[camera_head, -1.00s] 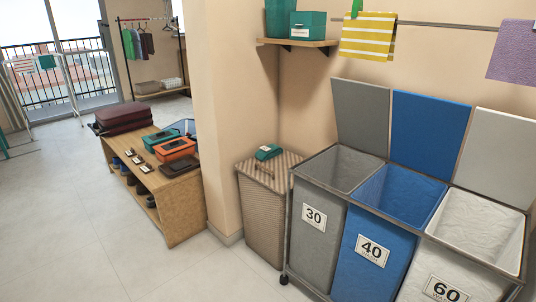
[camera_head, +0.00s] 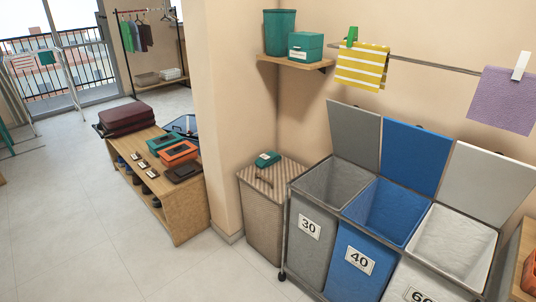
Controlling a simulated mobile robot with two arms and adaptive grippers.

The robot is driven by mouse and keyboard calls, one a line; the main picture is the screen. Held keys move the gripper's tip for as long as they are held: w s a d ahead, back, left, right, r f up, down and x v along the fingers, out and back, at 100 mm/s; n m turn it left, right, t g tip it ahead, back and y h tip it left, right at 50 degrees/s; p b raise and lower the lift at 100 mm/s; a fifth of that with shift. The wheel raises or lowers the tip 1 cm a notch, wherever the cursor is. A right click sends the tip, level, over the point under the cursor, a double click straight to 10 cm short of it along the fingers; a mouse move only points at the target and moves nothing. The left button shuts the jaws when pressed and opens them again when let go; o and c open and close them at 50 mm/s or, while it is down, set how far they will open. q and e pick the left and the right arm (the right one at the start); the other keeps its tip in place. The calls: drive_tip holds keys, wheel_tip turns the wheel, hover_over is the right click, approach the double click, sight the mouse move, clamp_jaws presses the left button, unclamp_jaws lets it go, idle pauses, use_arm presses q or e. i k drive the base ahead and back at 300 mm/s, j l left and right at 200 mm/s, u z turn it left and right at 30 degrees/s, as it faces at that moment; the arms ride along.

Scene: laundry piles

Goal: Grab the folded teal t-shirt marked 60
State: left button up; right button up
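A teal box-like item (camera_head: 161,143) lies on the low wooden bench, next to an orange one (camera_head: 178,153). The number 60 shows only on the label (camera_head: 422,295) of the white bin, cut off at the bottom edge. Neither of my grippers is in view.
The hamper (camera_head: 262,215) stands beside three open-lidded bins: grey (camera_head: 309,253), blue (camera_head: 354,271) and white (camera_head: 440,276). The bench (camera_head: 188,220) stands left of the wall corner. A shelf (camera_head: 292,61) holds teal containers. Floor (camera_head: 75,215) at left is clear.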

sight(265, 160)
drive_tip(key=i+z, duration=0.1)
drive_tip(key=z, duration=0.5)
drive_tip(key=i+j+z, duration=0.55)
drive_tip(key=j, duration=0.25)
drive_tip(key=i+j+z, duration=0.3)
drive_tip(key=j, duration=0.15)
